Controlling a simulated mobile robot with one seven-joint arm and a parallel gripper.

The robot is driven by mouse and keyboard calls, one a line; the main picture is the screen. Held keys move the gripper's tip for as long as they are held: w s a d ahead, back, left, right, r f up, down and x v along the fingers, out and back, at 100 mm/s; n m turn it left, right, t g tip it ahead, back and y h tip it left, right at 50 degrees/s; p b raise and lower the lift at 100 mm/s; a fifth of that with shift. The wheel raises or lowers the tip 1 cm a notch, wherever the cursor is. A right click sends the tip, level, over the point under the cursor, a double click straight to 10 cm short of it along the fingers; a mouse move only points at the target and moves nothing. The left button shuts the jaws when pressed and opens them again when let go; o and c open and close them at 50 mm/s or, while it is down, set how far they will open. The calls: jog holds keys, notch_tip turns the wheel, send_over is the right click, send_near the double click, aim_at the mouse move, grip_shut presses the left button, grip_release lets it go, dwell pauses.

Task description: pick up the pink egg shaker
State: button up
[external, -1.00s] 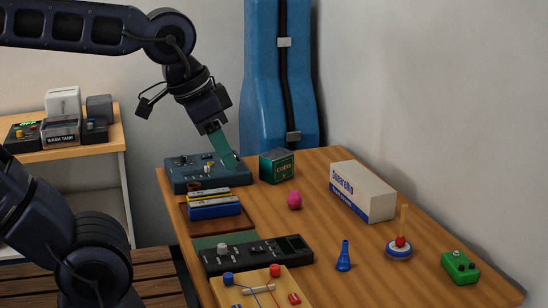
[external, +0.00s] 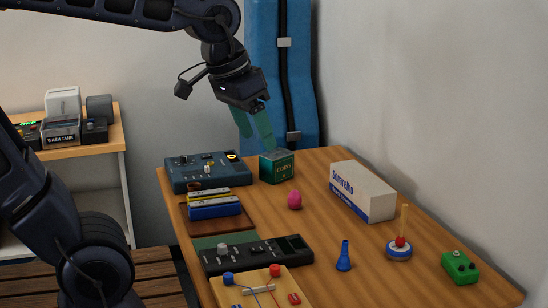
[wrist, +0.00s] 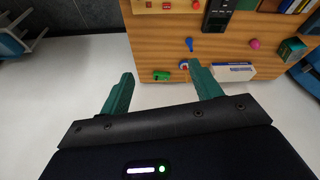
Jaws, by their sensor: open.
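The pink egg shaker (external: 295,200) stands on the wooden table, between the dark green box and the white and blue carton. It also shows in the wrist view (wrist: 255,44), at the upper right. My gripper (external: 257,136) is in the air above the back of the table, over the dark green box, up and to the left of the egg in the external view. Its two green fingers (wrist: 162,88) are apart with nothing between them. In the wrist view the egg lies beyond the right finger, well away from it.
The dark green box (external: 277,166) and the white carton (external: 362,190) flank the egg. A blue device (external: 207,172), harmonicas (external: 214,205), a black keyboard-like unit (external: 258,254), a blue horn (external: 344,256), a spinning top (external: 399,249) and a green pedal (external: 460,267) are around. Bare wood surrounds the egg.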

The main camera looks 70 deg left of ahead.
jog(key=w+a+n+g, duration=0.1)
jog(key=w+a+n, duration=0.4)
jog(key=w+a, duration=0.55)
jog(key=n+g, duration=0.3)
jog(key=n, duration=1)
send_over(294, 189)
jog(key=f, duration=2.9)
jog(key=shift+w+d+f, duration=0.2)
jog(key=shift+d+f, duration=0.05)
jog(key=shift+f, duration=0.05)
jog(key=shift+a+f, duration=0.15)
jog(key=shift+f, duration=0.05)
notch_tip(294, 189, down, 11)
jog(key=shift+s+a+r, duration=0.1)
jog(key=shift+s+r, duration=0.05)
jog(key=shift+r, duration=0.05)
jog(key=shift+c, duration=0.4)
jog(key=c, duration=1)
